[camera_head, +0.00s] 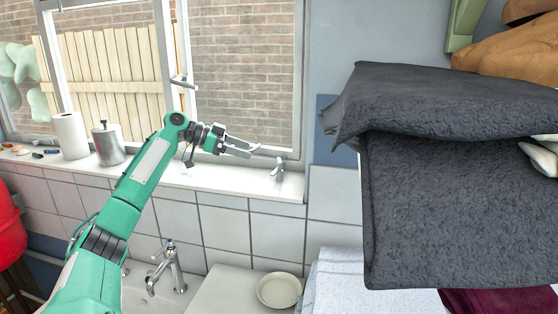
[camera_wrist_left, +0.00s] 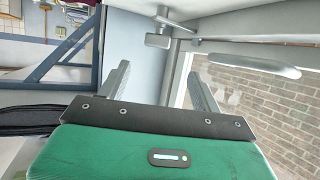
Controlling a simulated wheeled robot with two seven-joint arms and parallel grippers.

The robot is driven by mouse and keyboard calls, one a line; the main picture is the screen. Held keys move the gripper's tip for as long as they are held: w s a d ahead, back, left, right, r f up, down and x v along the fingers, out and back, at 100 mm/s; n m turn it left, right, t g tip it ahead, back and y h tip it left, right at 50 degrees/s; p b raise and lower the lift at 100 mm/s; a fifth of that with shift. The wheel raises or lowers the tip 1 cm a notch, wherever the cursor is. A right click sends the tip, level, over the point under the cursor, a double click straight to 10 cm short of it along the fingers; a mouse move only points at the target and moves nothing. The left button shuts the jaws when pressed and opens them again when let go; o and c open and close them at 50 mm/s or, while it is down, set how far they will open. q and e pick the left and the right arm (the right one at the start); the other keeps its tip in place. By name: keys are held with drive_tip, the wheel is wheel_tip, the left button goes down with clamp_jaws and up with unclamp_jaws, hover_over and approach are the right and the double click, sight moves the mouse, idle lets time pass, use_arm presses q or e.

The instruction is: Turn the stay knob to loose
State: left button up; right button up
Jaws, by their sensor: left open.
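My left gripper (camera_head: 254,150) reaches in from the left over the window sill. It is open and empty, and its two fingers (camera_wrist_left: 161,78) show apart in the left wrist view. A small grey metal fitting (camera_head: 278,169), which looks like the stay knob, stands at the sill's right end. It is just right of and below the fingertips, apart from them. In the left wrist view a grey metal fitting (camera_wrist_left: 158,40) with a thin rod lies ahead between the fingers, with a gap. I cannot read which way the knob is turned. My right gripper is not in view.
The window (camera_head: 243,70) is behind the arm, with a metal handle (camera_head: 182,80) on its frame. A steel canister (camera_head: 108,145) and paper roll (camera_head: 70,136) stand left on the sill. Below are a tap (camera_head: 170,266) and plate (camera_head: 278,290). Dark folded cloth (camera_head: 460,205) fills the right.

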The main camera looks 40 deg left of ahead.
use_arm(q)
drive_tip(key=p, duration=0.2)
approach(279, 160)
drive_tip(key=w+d, duration=0.2)
drive_tip(key=p+x, duration=0.1)
drive_tip(key=x, duration=0.3)
drive_tip(key=p+x, duration=0.1)
drive_tip(key=x, duration=0.1)
drive_tip(key=shift+w+a+f+p, duration=0.25)
drive_tip(key=shift+f+p, duration=0.1)
drive_tip(key=shift+f, duration=0.1)
drive_tip(key=shift+w+d+f, duration=0.25)
drive_tip(key=shift+w+d, duration=0.05)
drive_tip(key=shift+d, duration=0.1)
drive_tip(key=shift+w+f, duration=0.1)
drive_tip(key=shift+f, duration=0.05)
drive_tip(key=shift+c, duration=0.8)
drive_tip(key=c, duration=0.8)
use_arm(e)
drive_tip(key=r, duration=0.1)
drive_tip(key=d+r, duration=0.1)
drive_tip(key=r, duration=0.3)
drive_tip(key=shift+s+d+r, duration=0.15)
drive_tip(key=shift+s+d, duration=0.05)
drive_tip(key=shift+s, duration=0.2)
